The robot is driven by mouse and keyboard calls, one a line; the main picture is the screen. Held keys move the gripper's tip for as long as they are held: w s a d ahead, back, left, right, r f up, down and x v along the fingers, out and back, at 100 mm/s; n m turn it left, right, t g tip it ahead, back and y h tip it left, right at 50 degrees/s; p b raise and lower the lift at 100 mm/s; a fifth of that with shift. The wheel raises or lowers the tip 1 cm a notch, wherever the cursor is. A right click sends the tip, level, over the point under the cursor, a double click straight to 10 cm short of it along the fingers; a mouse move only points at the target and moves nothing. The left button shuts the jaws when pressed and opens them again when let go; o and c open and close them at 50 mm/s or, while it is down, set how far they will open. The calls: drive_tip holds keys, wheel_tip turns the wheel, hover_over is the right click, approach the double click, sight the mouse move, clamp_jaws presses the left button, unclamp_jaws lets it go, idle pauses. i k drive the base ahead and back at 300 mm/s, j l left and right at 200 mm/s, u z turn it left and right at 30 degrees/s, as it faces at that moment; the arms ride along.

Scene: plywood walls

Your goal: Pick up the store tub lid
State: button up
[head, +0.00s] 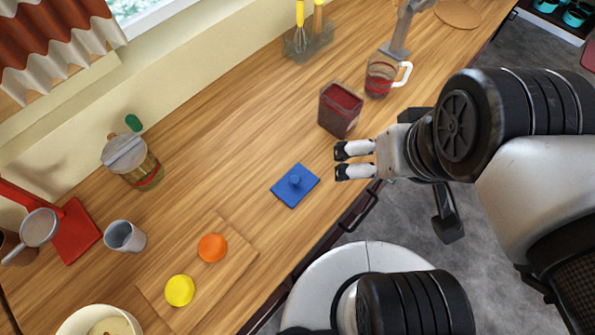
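The store tub lid looks to be the blue square lid (288,192) with a small round knob on top. It lies flat on the wooden counter near its front edge. My gripper (338,161) is to the right of the lid and a little farther up the picture, apart from it. Its two fingers are spread with a gap between them, and nothing shows in the gap. An open square tub (338,118) with dark red contents stands on the counter just above my gripper in the picture.
A glass measuring cup (378,78) stands beyond the tub. A cutting board (235,262) with an orange fruit (212,247) and a yellow fruit (180,290) lies at lower left. A lidded jar (148,172) and a grey cup (122,237) stand at left. The counter left of the lid is clear.

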sight(296, 183)
drive_tip(key=k+j+u, duration=0.15)
drive_tip(key=u, duration=0.3)
drive_tip(key=k+j+u, duration=0.25)
drive_tip(key=u, duration=0.15)
drive_tip(key=k, duration=0.1)
